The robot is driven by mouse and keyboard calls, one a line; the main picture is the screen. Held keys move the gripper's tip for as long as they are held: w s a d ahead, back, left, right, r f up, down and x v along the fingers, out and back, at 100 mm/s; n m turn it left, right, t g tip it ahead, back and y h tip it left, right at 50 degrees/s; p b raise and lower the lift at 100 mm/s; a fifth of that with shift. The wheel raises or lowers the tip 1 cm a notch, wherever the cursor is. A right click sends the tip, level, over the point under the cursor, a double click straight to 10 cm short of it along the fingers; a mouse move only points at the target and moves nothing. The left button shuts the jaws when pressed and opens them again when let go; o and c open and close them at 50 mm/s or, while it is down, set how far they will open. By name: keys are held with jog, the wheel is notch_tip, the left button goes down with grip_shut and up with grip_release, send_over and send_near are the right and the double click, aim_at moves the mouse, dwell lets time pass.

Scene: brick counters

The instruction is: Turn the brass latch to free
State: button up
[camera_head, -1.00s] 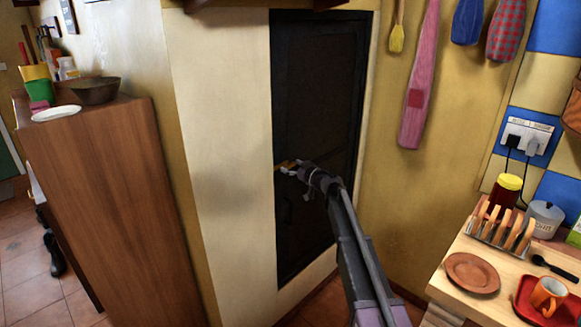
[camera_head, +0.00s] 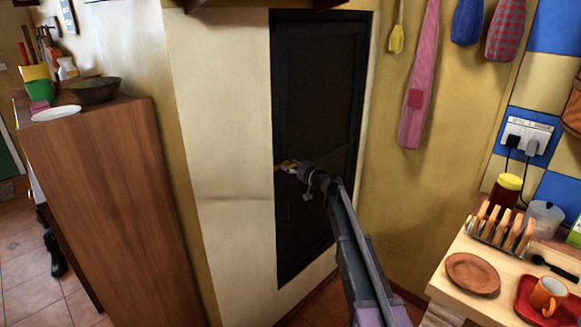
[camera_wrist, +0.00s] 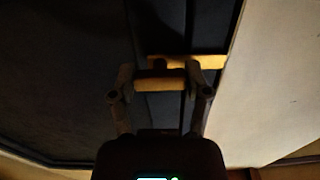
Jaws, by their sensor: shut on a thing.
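The brass latch (camera_head: 285,165) is at the left edge of the dark door (camera_head: 318,85). In the wrist view it shows as a short brass bar (camera_wrist: 160,84) in front of a second brass piece (camera_wrist: 205,62) that reaches across the door's edge seam. Both bars look roughly level in that view. My gripper (camera_wrist: 160,80) has a finger at each end of the front bar and is shut on it. In the head view my gripper (camera_head: 300,170) is small and partly covers the latch. The door looks closed.
A pale wall (camera_head: 222,150) borders the door on the left, with a wooden cabinet (camera_head: 105,190) further left. At right, a counter holds a brown plate (camera_head: 472,272), a toast rack (camera_head: 505,230) and a red tray (camera_head: 528,305). Aprons (camera_head: 418,90) hang right of the door.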

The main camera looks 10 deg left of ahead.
jog(key=shift+m, duration=0.3)
jog(key=m, duration=0.3)
jog(key=shift+m, duration=0.3)
jog(key=m, duration=0.4)
jog(key=shift+m, duration=0.3)
jog(key=m, duration=0.8)
jog(key=shift+m, duration=0.4)
jog(key=o, duration=1.2)
jog(key=shift+c, duration=0.2)
jog(key=shift+d, duration=0.1)
